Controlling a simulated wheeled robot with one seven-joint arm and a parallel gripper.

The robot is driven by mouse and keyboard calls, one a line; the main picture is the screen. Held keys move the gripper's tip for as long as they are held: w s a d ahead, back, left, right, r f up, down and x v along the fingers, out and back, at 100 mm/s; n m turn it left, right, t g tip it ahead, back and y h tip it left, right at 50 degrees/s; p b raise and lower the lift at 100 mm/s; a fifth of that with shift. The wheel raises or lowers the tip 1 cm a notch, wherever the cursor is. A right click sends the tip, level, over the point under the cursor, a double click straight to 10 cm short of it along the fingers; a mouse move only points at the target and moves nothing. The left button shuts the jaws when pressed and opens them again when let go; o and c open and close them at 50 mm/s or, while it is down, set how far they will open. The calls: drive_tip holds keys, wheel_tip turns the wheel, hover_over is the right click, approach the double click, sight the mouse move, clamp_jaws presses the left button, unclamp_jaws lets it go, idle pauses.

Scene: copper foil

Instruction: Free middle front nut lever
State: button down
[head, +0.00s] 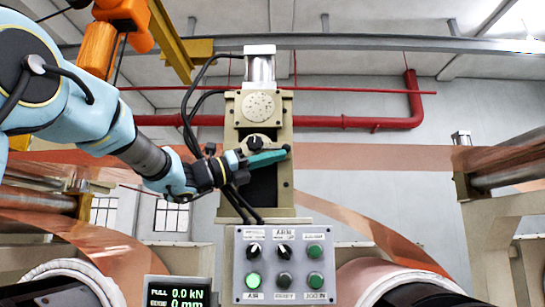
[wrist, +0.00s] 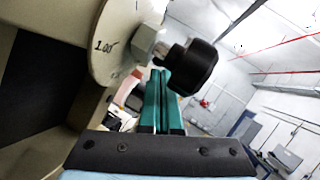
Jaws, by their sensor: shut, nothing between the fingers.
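The nut lever shows in the wrist view as a pale hex nut (wrist: 149,42) with a short stem and a black knob (wrist: 194,67), in front of a round pale plate (wrist: 115,45) marked "1.00". In the head view, a black knob (head: 255,142) sits on the beige middle column (head: 232,120), just above my fingers. My gripper (head: 286,151) reaches across the column from the left, its teal fingers shut and empty. In the wrist view the fingertips (wrist: 160,72) lie right below the nut and stem, beside the knob. I cannot tell whether they touch.
Below the column stands a grey control box (head: 285,265) with knobs and green buttons. Black cables (head: 190,110) hang along the column's left side. Copper foil (head: 375,158) runs behind, with rollers on both sides.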

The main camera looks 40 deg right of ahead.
sight(277, 143)
drive_tip(key=shift+f+h+b, duration=0.15)
drive_tip(key=shift+h+b, duration=0.15)
drive_tip(key=shift+b, duration=0.65)
drive_tip(key=shift+s+r+n+b, duration=0.1)
drive_tip(key=shift+r+n+b, duration=0.2)
drive_tip(key=shift+b, duration=0.7)
drive_tip(key=h+b, duration=0.1)
drive_tip(key=b, duration=0.2)
drive_tip(key=shift+d+f, duration=0.1)
drive_tip(key=h+b, duration=0.1)
drive_tip(key=b, duration=0.1)
drive_tip(key=n+h+b, duration=0.1)
drive_tip(key=b, duration=0.2)
drive_tip(key=shift+s+d+n+t, duration=0.1)
drive_tip(key=shift+s+n+t, duration=0.05)
drive_tip(key=shift+n+t, duration=0.15)
wheel_tip(277, 143, up, 2)
drive_tip(key=n+t+h+b, duration=0.1)
drive_tip(key=n+h+b, duration=0.1)
drive_tip(key=b, duration=0.3)
drive_tip(key=shift+d+n+t+h, duration=0.1)
drive_tip(key=shift+n+t+h, duration=0.2)
drive_tip(key=shift+t+h, duration=0.1)
drive_tip(key=shift+r+b, duration=0.6)
drive_tip(key=shift+r, duration=0.1)
